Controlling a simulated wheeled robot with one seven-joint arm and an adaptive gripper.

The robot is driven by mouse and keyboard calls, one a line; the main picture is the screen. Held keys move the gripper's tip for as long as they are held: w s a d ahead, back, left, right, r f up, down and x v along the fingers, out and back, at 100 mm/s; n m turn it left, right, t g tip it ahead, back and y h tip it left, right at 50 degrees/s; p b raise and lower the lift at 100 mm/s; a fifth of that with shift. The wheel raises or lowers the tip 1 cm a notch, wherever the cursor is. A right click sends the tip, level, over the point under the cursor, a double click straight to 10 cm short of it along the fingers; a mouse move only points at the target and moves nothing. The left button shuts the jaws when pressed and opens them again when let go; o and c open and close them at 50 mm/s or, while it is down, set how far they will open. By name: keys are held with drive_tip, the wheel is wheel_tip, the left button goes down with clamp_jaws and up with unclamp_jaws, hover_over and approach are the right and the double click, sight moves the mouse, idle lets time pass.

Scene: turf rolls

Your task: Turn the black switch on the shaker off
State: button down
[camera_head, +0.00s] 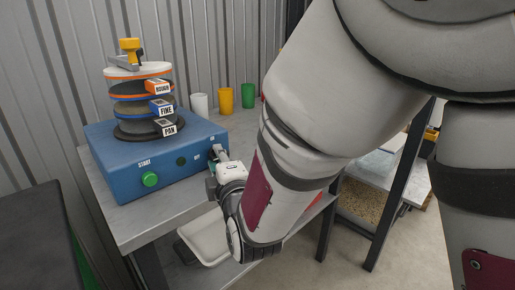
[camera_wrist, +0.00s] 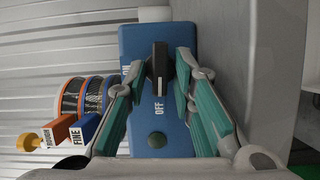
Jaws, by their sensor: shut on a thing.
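The shaker (camera_head: 180,150) is a blue box with a stack of sieves on top, standing on a grey table. In the wrist view its blue front (camera_wrist: 135,42) fills the middle, with the letters ON and OFF. The black switch (camera_wrist: 159,66) is an upright bar in that view, its lower end toward OFF. My gripper (camera_wrist: 161,66) has its teal-padded fingers on either side of the switch, shut on it. In the head view my gripper (camera_head: 218,156) is at the right end of the box's front and hides the switch.
A green START button (camera_head: 149,179) is on the left of the box's front. A pale tray (camera_head: 207,240) is below my gripper. A corrugated wall closes off the back.

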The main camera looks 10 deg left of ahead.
drive_tip(key=shift+a+n, duration=0.1)
drive_tip(key=shift+n, duration=0.3)
drive_tip(key=c, duration=1.6)
unclamp_jaws()
drive_tip(key=shift+w, duration=0.1)
drive_tip(key=shift+c, duration=0.2)
drive_tip(key=shift+r, duration=0.1)
